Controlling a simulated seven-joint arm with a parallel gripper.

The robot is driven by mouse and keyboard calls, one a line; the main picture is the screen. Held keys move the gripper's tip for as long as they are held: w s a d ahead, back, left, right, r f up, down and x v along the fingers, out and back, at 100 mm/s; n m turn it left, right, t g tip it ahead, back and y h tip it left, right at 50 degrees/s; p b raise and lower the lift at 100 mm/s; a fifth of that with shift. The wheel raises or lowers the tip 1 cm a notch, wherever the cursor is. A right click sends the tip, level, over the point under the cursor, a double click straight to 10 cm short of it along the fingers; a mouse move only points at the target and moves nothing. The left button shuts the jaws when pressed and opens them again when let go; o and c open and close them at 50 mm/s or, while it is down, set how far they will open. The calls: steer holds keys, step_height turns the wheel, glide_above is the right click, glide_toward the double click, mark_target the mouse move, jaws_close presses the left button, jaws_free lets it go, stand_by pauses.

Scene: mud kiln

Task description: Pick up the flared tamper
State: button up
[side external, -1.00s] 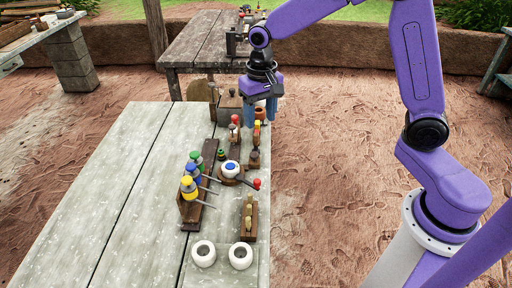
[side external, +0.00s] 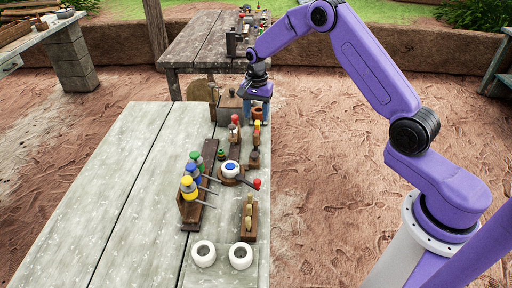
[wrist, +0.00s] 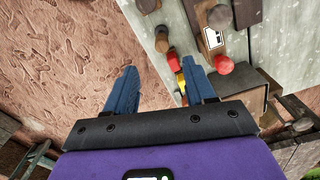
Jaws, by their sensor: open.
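My gripper (side external: 257,120) is open and points down at the far right corner of the near table, with its blue fingers apart. In the wrist view my gripper (wrist: 161,66) is empty between the fingertips, and the table's edge runs below them. I cannot tell for sure which piece is the flared tamper. A small brown wooden piece (side external: 254,159) stands near the table's right edge, nearer the camera than my gripper. A wooden piece (wrist: 162,40) with a rounded end shows just beyond my fingers in the wrist view. A red-topped piece (wrist: 223,64) lies right of them.
A rack with yellow, blue and green-topped tools (side external: 190,205) stands mid-table. A white pot with a blue centre (side external: 231,168), a wooden block with pegs (side external: 249,218) and two white pots (side external: 203,254) stand along the right side. The table's left side is clear.

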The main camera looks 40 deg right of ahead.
mark_target(256, 142)
step_height(256, 142, down, 14)
steer(key=shift+w+r, duration=0.15)
steer(key=shift+r, duration=0.1)
stand_by(0.4)
jaws_close()
